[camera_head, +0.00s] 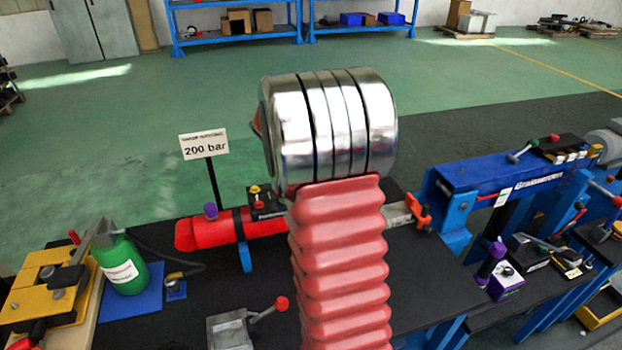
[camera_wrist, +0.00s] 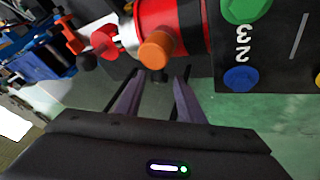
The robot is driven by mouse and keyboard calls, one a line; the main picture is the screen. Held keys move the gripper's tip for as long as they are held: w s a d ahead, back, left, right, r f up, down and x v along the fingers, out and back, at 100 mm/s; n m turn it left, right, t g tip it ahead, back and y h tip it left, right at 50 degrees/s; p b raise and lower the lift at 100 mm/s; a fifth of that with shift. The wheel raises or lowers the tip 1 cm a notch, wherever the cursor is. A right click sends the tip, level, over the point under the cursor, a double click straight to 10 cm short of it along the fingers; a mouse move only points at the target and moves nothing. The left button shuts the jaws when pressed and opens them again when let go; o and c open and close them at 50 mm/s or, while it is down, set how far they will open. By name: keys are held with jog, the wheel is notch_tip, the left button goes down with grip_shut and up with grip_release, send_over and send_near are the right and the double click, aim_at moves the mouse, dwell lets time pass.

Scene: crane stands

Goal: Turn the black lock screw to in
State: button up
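In the wrist view, my gripper (camera_wrist: 156,88) is open, its two dark fingers apart. A small black piece (camera_wrist: 159,76) shows between or just beyond the fingertips, below an orange knob (camera_wrist: 157,49); I cannot tell whether the fingers touch it. A round black knob (camera_wrist: 88,62) sits further left, beside a red knob (camera_wrist: 104,41). I cannot tell which black piece is the lock screw. The red cylinder (camera_wrist: 180,22) is above the fingers and also shows in the head view (camera_head: 205,235). There, my arm hides the gripper and part of the bench.
A dark block (camera_wrist: 292,70) with green and blue knobs stands right of the fingers. In the head view, a "200 bar" sign (camera_head: 204,146) stands behind the cylinder. A green bottle (camera_head: 123,266) is at left, a lever box (camera_head: 230,330) in front, a blue press (camera_head: 500,187) at right.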

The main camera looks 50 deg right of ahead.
jog(key=shift+o, duration=0.2)
jog(key=shift+r, duration=0.1)
jog(key=v, duration=1.3)
jog(key=shift+a+r, duration=0.2)
